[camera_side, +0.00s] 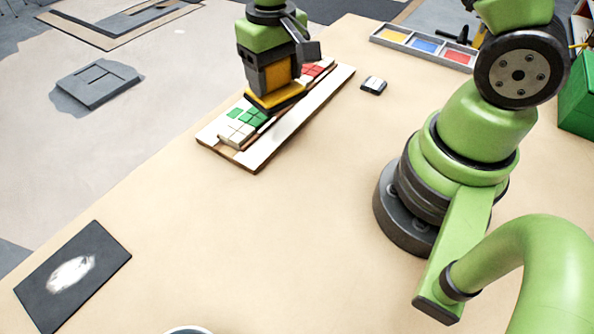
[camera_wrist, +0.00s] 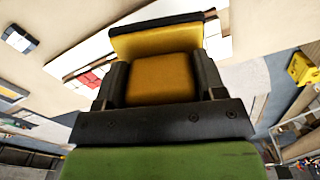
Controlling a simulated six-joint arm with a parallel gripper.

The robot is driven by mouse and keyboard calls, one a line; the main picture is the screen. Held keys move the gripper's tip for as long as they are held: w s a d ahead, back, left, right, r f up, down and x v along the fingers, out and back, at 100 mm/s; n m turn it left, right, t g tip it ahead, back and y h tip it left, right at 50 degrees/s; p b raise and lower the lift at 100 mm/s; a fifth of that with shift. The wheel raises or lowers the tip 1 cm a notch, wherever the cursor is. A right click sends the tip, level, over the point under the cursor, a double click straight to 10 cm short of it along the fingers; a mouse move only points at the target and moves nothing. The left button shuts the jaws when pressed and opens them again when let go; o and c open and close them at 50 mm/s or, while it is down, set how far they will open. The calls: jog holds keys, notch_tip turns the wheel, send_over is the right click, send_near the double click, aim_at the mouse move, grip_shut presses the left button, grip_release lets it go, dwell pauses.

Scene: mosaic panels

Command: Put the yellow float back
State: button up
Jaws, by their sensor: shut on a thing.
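The yellow float (camera_side: 277,97) is in my gripper (camera_side: 272,80), which points down over the middle of the mosaic panel (camera_side: 262,153). In the wrist view the float's orange block (camera_wrist: 160,78) sits between my two dark fingers, with its yellow plate and dark edge beyond. The float covers the middle of the panel's tile strip. Green tiles (camera_side: 248,117) and white tiles (camera_side: 236,134) show on its near side, red tiles (camera_side: 312,71) on its far side. I cannot tell whether the float touches the tiles.
A tray (camera_side: 377,40) with yellow, blue and red compartments lies at the back. A small dark and white block (camera_side: 373,85) lies right of the panel. A dark board with a white smear (camera_side: 105,245) lies at the front left. The table between is clear.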

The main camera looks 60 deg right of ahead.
jog(key=s+a+n, duration=0.3)
jog(key=s+a, duration=0.3)
jog(key=s, duration=0.2)
jog(key=f, duration=1)
jog(key=shift+s, duration=0.2)
jog(key=shift+f, duration=0.1)
jog(key=o, duration=0.8)
jog(key=shift+o, duration=0.2)
